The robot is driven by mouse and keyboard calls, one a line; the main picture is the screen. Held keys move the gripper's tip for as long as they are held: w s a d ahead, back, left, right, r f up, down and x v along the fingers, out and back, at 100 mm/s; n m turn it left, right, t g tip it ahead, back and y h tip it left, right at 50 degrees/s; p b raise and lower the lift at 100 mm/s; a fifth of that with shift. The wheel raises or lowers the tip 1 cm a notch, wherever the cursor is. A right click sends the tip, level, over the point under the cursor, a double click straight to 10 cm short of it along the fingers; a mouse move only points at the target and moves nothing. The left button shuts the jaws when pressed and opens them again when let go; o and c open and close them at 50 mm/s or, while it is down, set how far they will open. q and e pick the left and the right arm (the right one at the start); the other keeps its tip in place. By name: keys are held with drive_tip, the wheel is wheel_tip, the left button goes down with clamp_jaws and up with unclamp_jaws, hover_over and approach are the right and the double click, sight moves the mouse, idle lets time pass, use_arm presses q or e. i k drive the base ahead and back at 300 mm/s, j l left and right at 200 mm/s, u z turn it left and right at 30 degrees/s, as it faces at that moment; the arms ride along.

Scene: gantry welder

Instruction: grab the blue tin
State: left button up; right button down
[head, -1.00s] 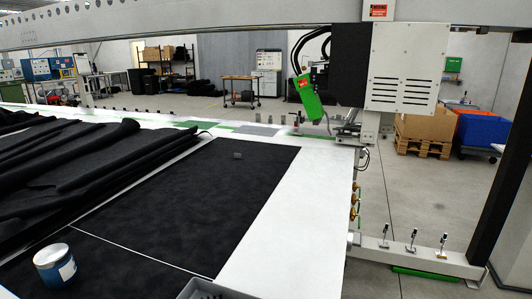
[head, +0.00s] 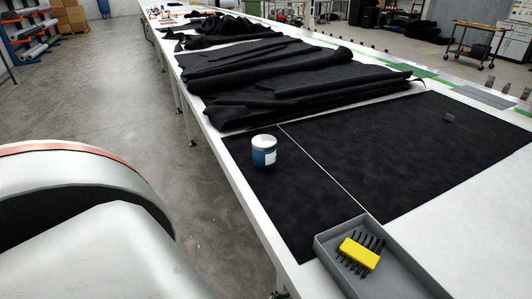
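The blue tin (head: 264,152) stands upright on black fabric near the left edge of the long white table (head: 258,222). It has a pale lid and a white label on its side. Nothing touches it except the fabric under it. Neither of my grippers shows in the head view. A large grey and white rounded part with an orange stripe fills the lower left and looks like part of my own arm.
A grey tray (head: 333,262) with a yellow block (head: 359,254) and several dark pins sits on the table's near edge. Folded black fabric (head: 300,78) lies behind the tin. Floor left of the table is clear.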

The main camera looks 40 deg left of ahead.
sight(264, 146)
drive_tip(key=k+l+z, duration=0.15)
drive_tip(key=k+z, duration=0.2)
drive_tip(key=k, duration=0.3)
drive_tip(key=j+z, duration=0.1)
drive_tip(key=z, duration=0.35)
drive_tip(key=j+z, duration=0.1)
drive_tip(key=z, duration=0.8)
drive_tip(key=k+j, duration=0.25)
drive_tip(key=j, duration=0.2)
drive_tip(key=k+j, duration=0.25)
drive_tip(key=j, duration=0.15)
drive_tip(key=k+j, duration=0.25)
drive_tip(key=j, duration=0.2)
drive_tip(key=k+j, duration=0.25)
drive_tip(key=j, duration=0.2)
drive_tip(key=k+j, duration=0.2)
drive_tip(key=j, duration=0.2)
drive_tip(key=k+j, duration=0.25)
drive_tip(key=j, duration=0.2)
